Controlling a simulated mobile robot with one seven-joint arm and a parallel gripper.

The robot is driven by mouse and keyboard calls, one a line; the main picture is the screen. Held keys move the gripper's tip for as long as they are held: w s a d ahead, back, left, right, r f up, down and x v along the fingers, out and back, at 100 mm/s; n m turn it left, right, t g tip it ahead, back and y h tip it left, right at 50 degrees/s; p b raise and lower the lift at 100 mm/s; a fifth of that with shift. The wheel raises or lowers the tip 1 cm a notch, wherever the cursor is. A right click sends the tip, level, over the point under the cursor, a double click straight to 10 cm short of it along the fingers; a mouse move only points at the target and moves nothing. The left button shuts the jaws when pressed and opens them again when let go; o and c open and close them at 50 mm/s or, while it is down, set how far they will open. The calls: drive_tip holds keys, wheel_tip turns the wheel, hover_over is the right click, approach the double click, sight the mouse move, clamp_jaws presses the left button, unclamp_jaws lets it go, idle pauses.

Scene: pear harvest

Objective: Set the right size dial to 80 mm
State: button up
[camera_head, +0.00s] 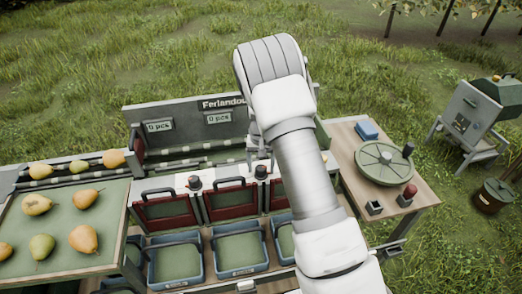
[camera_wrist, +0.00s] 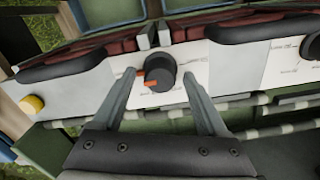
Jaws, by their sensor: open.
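The right size dial (camera_head: 261,171) is a black knob on the white panel, left of my arm in the head view. In the wrist view this dial (camera_wrist: 160,72) shows an orange pointer on its left side, pointing left. The printed scale around it is too small to read. My gripper (camera_wrist: 157,72) is open, with one finger on each side of the knob. I cannot tell whether the fingers touch it. In the head view my gripper (camera_head: 258,150) is partly hidden by my arm. The left size dial (camera_head: 194,182) also shows at the wrist view's right edge (camera_wrist: 313,47).
Red flaps with dark handles (camera_head: 165,208) adjoin the panel, above blue-rimmed bins (camera_head: 175,284). Pears lie on a green tray (camera_head: 55,215) at left. A table (camera_head: 345,140) with a round green turntable (camera_head: 384,162) stands right. A yellow button (camera_wrist: 32,104) shows in the wrist view.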

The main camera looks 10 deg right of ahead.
sight(261, 167)
wheel_tip(261, 167, up, 17)
drive_tip(key=shift+b, duration=0.4)
drive_tip(key=shift+f, duration=0.1)
drive_tip(key=s+r+n+t, duration=0.1)
drive_tip(key=s+r+t, duration=0.1)
drive_tip(key=s+r, duration=1.15)
drive_tip(key=s+n+t, duration=0.2)
drive_tip(key=s+t, duration=0.1)
drive_tip(key=s, duration=1.5)
drive_tip(key=shift+r+t, duration=0.3)
drive_tip(key=c, duration=0.4)
drive_tip(key=shift+d, duration=0.15)
